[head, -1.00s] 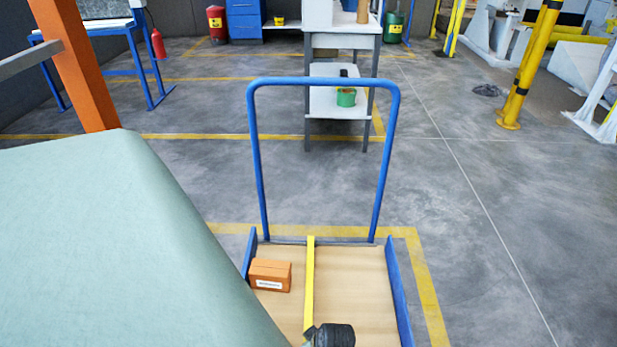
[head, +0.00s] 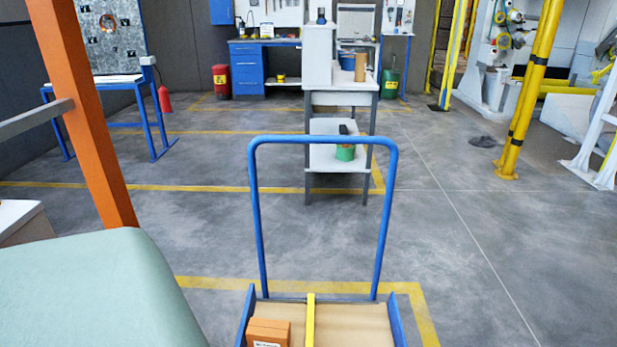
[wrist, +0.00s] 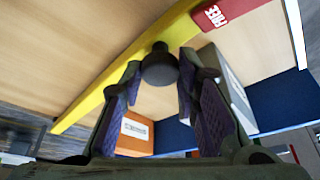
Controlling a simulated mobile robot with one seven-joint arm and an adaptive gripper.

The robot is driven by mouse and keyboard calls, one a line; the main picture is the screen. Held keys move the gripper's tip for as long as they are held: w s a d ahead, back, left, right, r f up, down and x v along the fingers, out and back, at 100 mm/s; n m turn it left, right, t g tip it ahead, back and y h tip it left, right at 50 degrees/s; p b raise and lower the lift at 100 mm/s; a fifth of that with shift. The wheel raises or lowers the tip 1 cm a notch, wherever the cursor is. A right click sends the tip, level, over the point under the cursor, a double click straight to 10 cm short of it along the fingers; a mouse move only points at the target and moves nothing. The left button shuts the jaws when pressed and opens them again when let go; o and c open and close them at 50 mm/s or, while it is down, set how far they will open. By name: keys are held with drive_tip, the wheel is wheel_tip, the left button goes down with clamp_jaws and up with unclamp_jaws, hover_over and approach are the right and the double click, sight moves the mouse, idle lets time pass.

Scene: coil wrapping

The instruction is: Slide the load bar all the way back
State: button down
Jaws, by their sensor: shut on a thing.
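The load bar, a yellow bar, runs lengthwise over the wooden deck of a blue trolley (head: 352,318) in the head view, where its far part (head: 310,322) shows. The gripper is out of the head view, and so is the near end of the bar.
An orange box (head: 268,330) lies on the deck left of the bar; it also shows in the wrist view (wrist: 135,133). A grey-white box (wrist: 226,85) sits near the blue side rail. The trolley's blue handle (head: 322,140) stands upright at the far end. A pale green surface (head: 95,295) fills the lower left.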

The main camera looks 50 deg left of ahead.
drive_tip(key=w+d, duration=0.5)
drive_tip(key=w, duration=0.1)
drive_tip(key=w+d, duration=0.5)
drive_tip(key=w, duration=0.2)
drive_tip(key=w+d, duration=0.5)
drive_tip(key=w, duration=0.1)
drive_tip(key=shift+w+d, duration=0.15)
drive_tip(key=shift+d, duration=0.05)
drive_tip(key=c, duration=1.5)
unclamp_jaws()
drive_tip(key=shift+w, duration=0.1)
drive_tip(key=shift+c, duration=0.2)
drive_tip(key=o, duration=0.3)
drive_tip(key=v, duration=1.2)
